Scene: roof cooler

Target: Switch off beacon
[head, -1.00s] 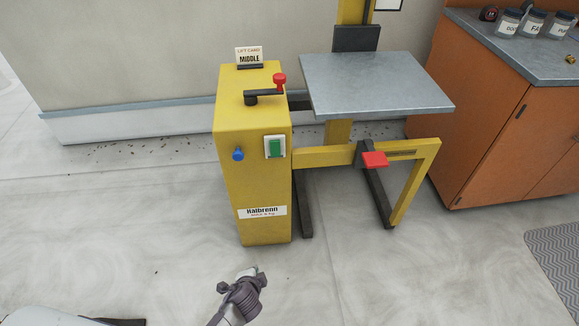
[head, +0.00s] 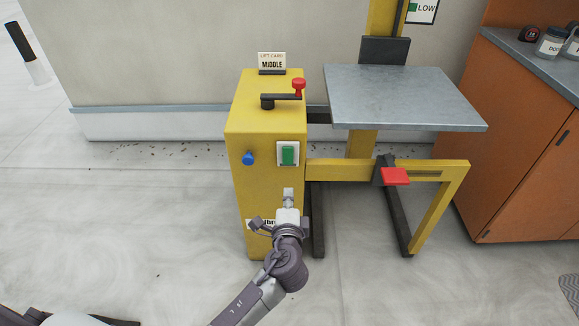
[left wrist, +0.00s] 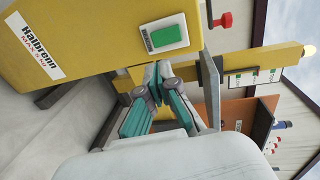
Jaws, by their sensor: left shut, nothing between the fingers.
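The green rocker switch (head: 288,154) sits in a white plate on the front of the yellow lift box (head: 241,190). It also shows in the left wrist view (left wrist: 166,35). My left gripper (head: 288,192) is shut and empty, just below the switch in the head view, apart from it as far as I can tell. In the left wrist view its closed fingers (left wrist: 158,75) point towards the box below the switch plate. A pale yellow dome lamp (left wrist: 309,50), which may be the beacon, sits at the mast's end. My right gripper is not in view.
A blue knob (head: 248,158) is left of the switch. A crank with a red handle (head: 299,86) and a "MIDDLE" card (head: 271,62) are on top. The grey platform (head: 400,97) and red pedal (head: 395,176) are to the right. The floor in front is clear.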

